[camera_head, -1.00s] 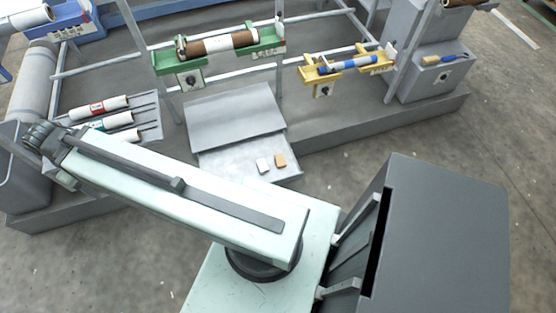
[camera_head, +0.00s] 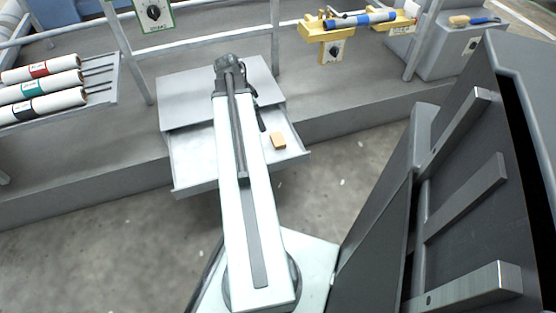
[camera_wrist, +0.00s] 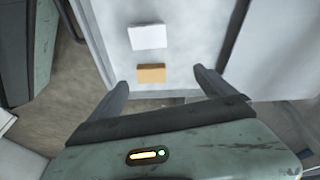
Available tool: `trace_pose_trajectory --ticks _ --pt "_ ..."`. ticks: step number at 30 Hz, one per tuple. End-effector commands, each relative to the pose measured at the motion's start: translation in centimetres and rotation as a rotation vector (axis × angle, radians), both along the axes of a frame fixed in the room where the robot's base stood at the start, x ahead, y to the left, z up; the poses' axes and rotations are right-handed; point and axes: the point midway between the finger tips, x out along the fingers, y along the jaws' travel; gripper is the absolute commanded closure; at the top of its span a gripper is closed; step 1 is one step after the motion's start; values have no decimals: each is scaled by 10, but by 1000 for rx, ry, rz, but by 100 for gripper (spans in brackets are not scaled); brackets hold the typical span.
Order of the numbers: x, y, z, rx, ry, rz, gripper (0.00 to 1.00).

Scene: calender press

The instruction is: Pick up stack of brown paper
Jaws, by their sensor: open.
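The stack of brown paper (camera_head: 278,141) is a small tan block lying on the pulled-out grey drawer (camera_head: 195,172), to the right of my arm in the head view. In the wrist view the brown paper (camera_wrist: 151,74) lies just ahead of my gripper (camera_wrist: 161,80), between the lines of its two spread fingers. My gripper is open and empty, apart from the paper. A white paper stack (camera_wrist: 147,37) lies beyond the brown one in the wrist view. In the head view my arm covers it and most of the gripper.
The grey cabinet top (camera_head: 185,97) stands behind the drawer. Several rolls (camera_head: 40,83) lie on a rack at left. A yellow holder (camera_head: 325,32) with a blue-banded roller is at upper right. Bare floor lies in front of the drawer.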

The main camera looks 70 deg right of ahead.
Motion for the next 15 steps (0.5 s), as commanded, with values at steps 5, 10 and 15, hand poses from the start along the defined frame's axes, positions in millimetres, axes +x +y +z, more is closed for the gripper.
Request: trace_pose_trajectory --ticks 5,10,15 --pt "-50 -27 -43 -38 -2 -187 6" --pt "-58 -30 -42 -44 -3 -218 6" --pt "-61 -32 -60 -44 -3 -216 6"
